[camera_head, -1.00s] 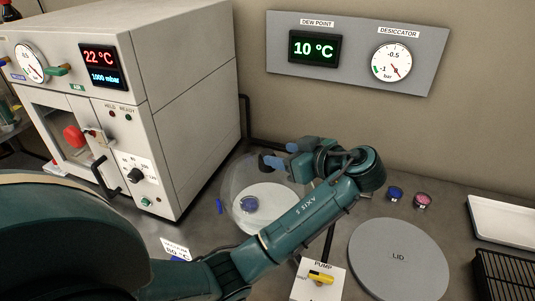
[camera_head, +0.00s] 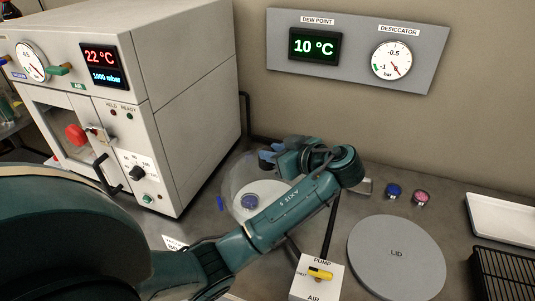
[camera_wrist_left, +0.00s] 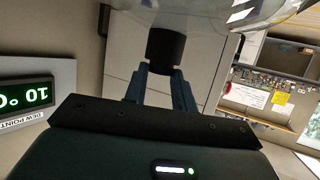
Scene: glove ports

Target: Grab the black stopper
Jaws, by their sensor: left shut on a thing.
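The black stopper (camera_wrist_left: 165,48) shows in the left wrist view, between the fingertips of my left gripper (camera_wrist_left: 161,72). The gripper is shut on it. The clear glass desiccator (camera_wrist_left: 205,15) is just beyond the stopper; I cannot tell whether the stopper is still seated in it. In the head view my left gripper (camera_head: 270,155) is at the upper part of the clear desiccator (camera_head: 236,180), and the stopper cannot be made out clearly there. My right gripper is not in view.
A grey lid (camera_head: 397,262) lies on the bench at right, near a pump box (camera_head: 318,284) with a yellow handle. Blue (camera_head: 394,190) and pink (camera_head: 421,197) small containers stand behind it. A large oven (camera_head: 185,100) stands left. A white tray (camera_head: 505,218) is far right.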

